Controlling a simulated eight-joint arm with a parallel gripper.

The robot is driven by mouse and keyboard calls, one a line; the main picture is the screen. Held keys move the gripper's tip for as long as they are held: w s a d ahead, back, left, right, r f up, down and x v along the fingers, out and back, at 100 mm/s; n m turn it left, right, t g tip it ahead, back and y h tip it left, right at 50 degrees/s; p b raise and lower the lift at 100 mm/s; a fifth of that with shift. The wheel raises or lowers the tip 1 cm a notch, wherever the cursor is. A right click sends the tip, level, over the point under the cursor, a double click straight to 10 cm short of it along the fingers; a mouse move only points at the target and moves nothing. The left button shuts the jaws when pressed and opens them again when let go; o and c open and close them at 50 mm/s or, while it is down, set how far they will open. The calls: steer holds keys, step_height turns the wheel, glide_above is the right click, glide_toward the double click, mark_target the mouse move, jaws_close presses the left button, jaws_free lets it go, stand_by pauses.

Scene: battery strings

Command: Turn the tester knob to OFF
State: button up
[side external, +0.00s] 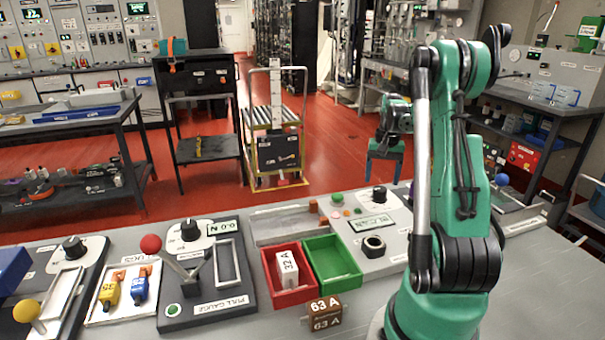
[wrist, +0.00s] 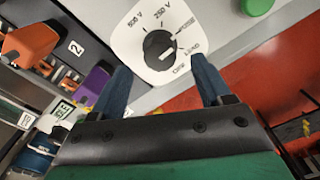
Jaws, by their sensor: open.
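The black tester knob (wrist: 158,42) sits on a white dial plate (wrist: 143,70) in the wrist view, with 500 V, 250 V, OFF and other small labels around it. A short white mark shows on the knob; I cannot tell exactly which label it points at. OFF is at the lower right of the dial. My gripper (wrist: 161,72) is open and empty, its two blue fingers either side of the knob's lower part in the picture, apparently not touching it. In the side view my gripper (side external: 385,165) hangs pointing down, above a black knob (side external: 379,193) on a grey panel.
A green button (wrist: 257,6) lies right of the dial in the wrist view. Orange (wrist: 32,40) and purple (wrist: 92,84) items stand at left.

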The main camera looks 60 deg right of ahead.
mark_target(380, 188)
steer(key=shift+f, duration=0.1)
steer(key=shift+f, duration=1.65)
steer(key=c, duration=1.1)
steer(key=shift+o, duration=0.2)
steer(key=m, duration=0.4)
steer(key=shift+m, duration=0.9)
